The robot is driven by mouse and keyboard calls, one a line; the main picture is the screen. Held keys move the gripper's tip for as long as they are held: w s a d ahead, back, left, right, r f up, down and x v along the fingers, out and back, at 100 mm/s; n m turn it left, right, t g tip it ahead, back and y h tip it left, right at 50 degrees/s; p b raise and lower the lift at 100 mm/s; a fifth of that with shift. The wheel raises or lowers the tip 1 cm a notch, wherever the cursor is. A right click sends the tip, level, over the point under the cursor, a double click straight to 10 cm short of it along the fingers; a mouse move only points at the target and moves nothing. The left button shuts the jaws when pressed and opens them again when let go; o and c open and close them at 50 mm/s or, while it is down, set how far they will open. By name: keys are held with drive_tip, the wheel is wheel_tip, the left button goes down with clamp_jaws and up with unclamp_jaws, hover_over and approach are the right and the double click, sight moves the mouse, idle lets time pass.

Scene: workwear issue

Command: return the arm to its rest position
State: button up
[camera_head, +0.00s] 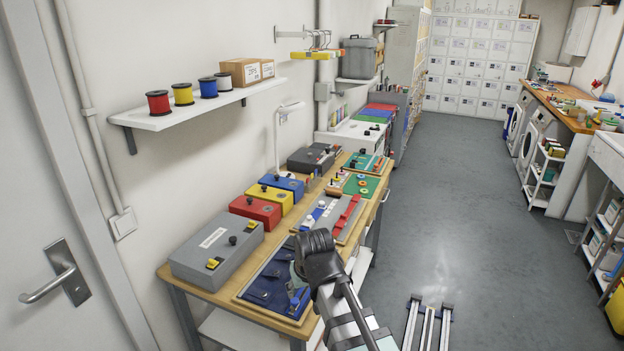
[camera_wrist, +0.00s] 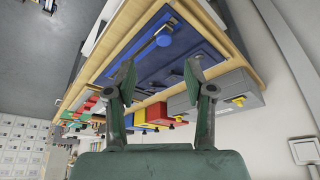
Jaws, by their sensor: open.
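My arm reaches up from the lower middle of the head view over the front edge of the workbench (camera_head: 215,298). My gripper (camera_wrist: 162,82) shows in the wrist view with its two fingers apart and nothing between them. It is above and apart from the dark blue fabric panel (camera_head: 268,284), as far as I can tell. The panel also shows in the wrist view (camera_wrist: 150,62), with a blue knob on a bar at its edge. In the head view the fingers are mostly hidden by my own wrist.
A grey box (camera_head: 212,252) and red (camera_head: 255,210), yellow and blue boxes line the wall side of the bench. A grey tray with red strips (camera_head: 335,215) lies beyond the panel. A shelf with spools (camera_head: 200,100) hangs above.

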drive_tip(key=s+d+f+m+g+h, duration=0.1)
drive_tip(key=s+d+f, duration=0.2)
drive_tip(key=d+f, duration=0.5)
drive_tip(key=s+d+f+m+g, duration=0.2)
drive_tip(key=s+d+f, duration=0.3)
drive_tip(key=f, duration=0.5)
drive_tip(key=s+d+f+m+g+h, duration=0.1)
drive_tip(key=s+d+f, duration=0.1)
drive_tip(key=d+f, duration=0.7)
drive_tip(key=s+f+g, duration=0.2)
drive_tip(key=s+f, duration=0.4)
drive_tip(key=s, duration=0.3)
drive_tip(key=s+f+g, duration=0.2)
drive_tip(key=s+f, duration=0.5)
drive_tip(key=s, duration=0.3)
drive_tip(key=s+a+f+g+b, duration=0.1)
drive_tip(key=s+f+g, duration=0.1)
drive_tip(key=s+f, duration=0.5)
drive_tip(key=s, duration=0.3)
drive_tip(key=shift+s+g, duration=0.2)
drive_tip(key=shift+g, duration=0.1)
